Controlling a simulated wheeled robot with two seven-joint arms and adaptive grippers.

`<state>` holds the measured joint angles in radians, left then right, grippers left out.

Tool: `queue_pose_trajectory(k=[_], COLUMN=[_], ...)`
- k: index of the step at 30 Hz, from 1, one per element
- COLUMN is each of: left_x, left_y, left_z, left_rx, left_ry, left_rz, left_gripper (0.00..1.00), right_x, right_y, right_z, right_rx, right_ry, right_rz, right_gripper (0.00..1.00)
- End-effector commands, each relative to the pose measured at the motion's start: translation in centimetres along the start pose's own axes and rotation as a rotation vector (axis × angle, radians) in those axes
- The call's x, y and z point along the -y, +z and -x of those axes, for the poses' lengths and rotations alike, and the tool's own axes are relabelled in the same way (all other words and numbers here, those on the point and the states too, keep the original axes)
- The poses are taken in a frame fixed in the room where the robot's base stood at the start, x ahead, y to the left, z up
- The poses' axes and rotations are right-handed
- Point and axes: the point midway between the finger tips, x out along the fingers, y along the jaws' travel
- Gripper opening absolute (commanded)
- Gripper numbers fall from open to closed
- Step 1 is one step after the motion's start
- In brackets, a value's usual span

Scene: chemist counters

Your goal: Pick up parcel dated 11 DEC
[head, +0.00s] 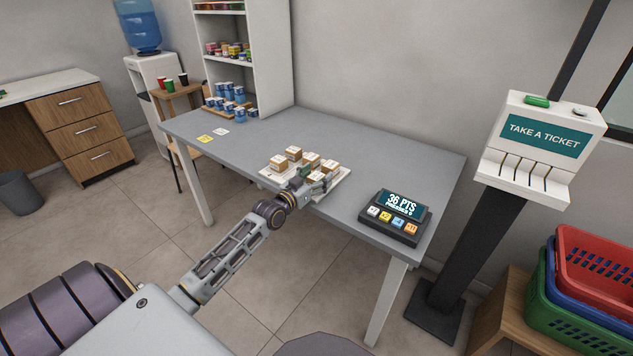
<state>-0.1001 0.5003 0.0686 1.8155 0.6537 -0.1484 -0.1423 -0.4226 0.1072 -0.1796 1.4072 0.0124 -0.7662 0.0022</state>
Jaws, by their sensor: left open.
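Several small brown-and-white parcels (293,153) sit in a group on a white tray (272,176) on the grey table. Their labels and dates are too small to read, so I cannot tell which one is dated 11 DEC. My left gripper (314,179) is open at the near right side of the tray, close to the nearest parcels. It partly hides the tray's front edge and some of the parcels. I cannot tell whether it touches a parcel. My right gripper is not in view.
A dark keypad device (396,218) reading 36 PTS stands right of the tray on the grey table (345,135). Yellow and white notes (205,139) lie at the left. A ticket dispenser (540,145) and stacked baskets (590,290) are at the right. The table behind the tray is clear.

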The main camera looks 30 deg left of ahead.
Motion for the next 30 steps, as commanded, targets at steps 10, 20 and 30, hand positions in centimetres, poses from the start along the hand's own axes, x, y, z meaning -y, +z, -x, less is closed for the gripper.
queue_pose_trajectory(k=[10, 20, 30], left_x=[0.00, 0.00, 0.00], left_y=[0.00, -0.04, -0.49], left_z=[0.02, 0.01, 0.00], left_rx=[0.000, -0.001, -0.001], left_ry=[0.000, 0.000, 0.000], left_rz=[0.000, 0.000, 0.000], left_gripper=[0.53, 0.19, 0.19], right_x=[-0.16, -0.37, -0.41], right_y=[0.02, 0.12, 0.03], right_z=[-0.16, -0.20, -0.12], right_rx=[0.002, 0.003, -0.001], right_ry=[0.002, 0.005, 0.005], right_rz=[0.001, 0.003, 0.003], right_gripper=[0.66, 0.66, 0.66])
